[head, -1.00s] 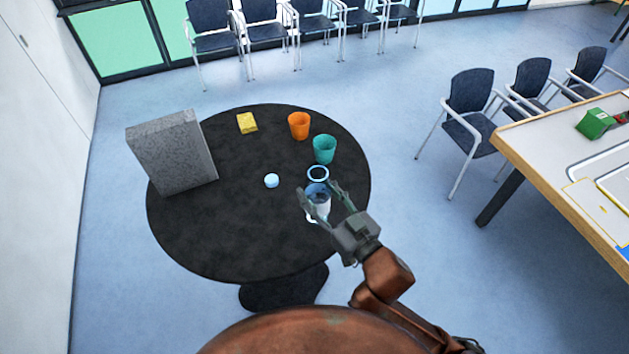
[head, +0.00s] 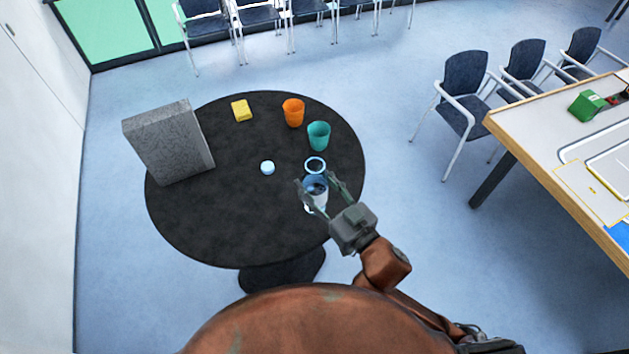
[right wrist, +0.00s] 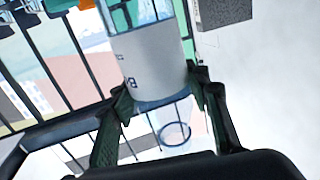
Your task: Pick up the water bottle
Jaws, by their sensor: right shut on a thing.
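The water bottle (head: 317,200) is clear bluish with a pale grey-white band, at the right side of the round black table. My right gripper (head: 316,183) has a finger on each side of it and is shut on it. In the right wrist view the bottle (right wrist: 158,65) fills the middle, between the two dark green fingers (right wrist: 170,95). A blue ring (head: 315,159) shows at the bottle's far end in the head view; I cannot tell if it is the rim. Whether the bottle touches the table is unclear. My left gripper is not in view.
The table's front left is clear.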

